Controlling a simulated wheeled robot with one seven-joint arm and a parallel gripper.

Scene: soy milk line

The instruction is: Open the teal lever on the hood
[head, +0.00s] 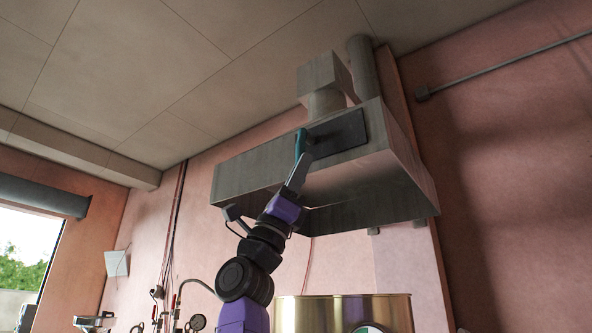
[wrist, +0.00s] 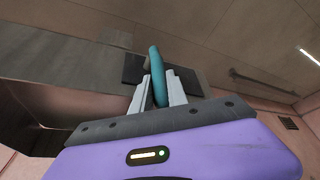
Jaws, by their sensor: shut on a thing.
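The teal lever (head: 301,142) stands on the front face of the grey metal hood (head: 250,165), at the left part of a dark plate (head: 340,136). It points roughly up and down in the head view. My gripper (head: 299,172) reaches up from below and is shut on the lever. In the wrist view the teal lever (wrist: 158,76) passes between the two grey fingers of my gripper (wrist: 159,92), with the dark plate (wrist: 134,69) behind. The fingers hide part of the lever's lower end.
A duct (head: 362,68) rises from the hood to the ceiling. A large brass-coloured vessel (head: 300,314) stands below the hood. Hoses and a gauge (head: 197,322) are at the lower left. A pipe (head: 500,65) runs along the right wall. The space left of my arm looks open.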

